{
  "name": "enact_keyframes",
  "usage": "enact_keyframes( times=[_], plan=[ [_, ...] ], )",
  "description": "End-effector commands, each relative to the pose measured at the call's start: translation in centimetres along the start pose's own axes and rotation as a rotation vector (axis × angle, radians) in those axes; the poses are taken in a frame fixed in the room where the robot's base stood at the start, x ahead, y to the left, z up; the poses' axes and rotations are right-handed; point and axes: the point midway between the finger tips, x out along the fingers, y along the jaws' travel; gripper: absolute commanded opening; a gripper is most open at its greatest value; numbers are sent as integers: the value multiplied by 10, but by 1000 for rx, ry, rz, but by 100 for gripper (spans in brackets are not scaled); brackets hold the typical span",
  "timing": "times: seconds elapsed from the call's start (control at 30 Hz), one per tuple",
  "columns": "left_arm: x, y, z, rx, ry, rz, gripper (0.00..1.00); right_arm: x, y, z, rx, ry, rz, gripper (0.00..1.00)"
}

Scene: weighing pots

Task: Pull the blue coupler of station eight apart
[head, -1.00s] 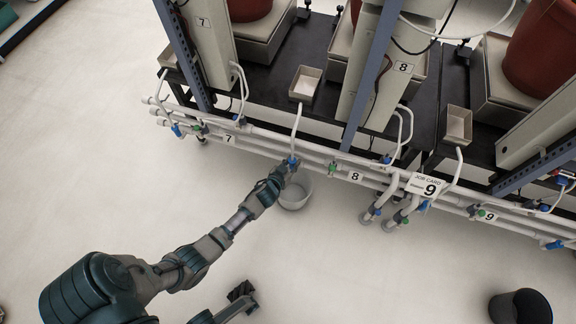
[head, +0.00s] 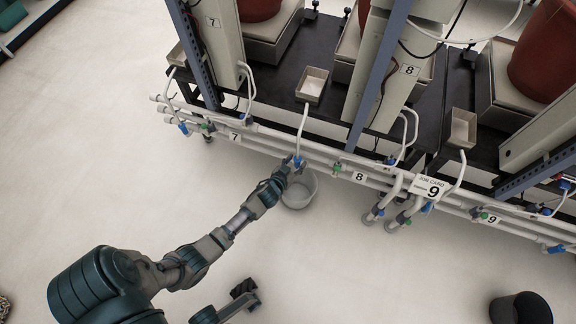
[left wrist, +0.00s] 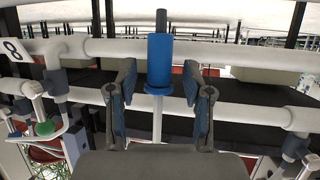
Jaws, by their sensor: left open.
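The blue coupler (head: 297,160) sits on the thin white hose that comes down from the tray left of the number 8 plate (head: 359,177). In the left wrist view the blue coupler (left wrist: 159,62) stands upright, with a dark stem above it and a white tube below. My left gripper (head: 292,167) is at the coupler. In the left wrist view my left gripper (left wrist: 160,88) is open, one finger on each side of the coupler's lower part, with visible gaps. My right gripper (head: 244,290) hangs low over the floor; its fingers are too small to read.
White pipes (head: 270,143) run along the rack front. A green coupler (head: 337,168) is just right of the blue one. A grey bucket (head: 300,192) stands on the floor below my left gripper. A job card (head: 431,188) hangs to the right.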

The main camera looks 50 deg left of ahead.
Motion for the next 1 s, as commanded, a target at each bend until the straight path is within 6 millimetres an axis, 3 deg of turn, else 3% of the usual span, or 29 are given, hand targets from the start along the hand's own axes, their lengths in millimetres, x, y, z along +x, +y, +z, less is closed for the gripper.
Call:
enact_keyframes(
  times=[0.3, 0.5, 1.0],
  plan=[
    [-68, 0, 2, 0, -1, 2, 51, 0, 0, 0, 0, -1, 0, 0],
    [-96, 0, 2, 0, -1, 1, 51, 0, 0, 1, 0, -1, 0, 0],
    [-103, 0, 1, 1, -1, 1, 51, -1, 2, 4, 0, -6, 1, 0]
  ],
)
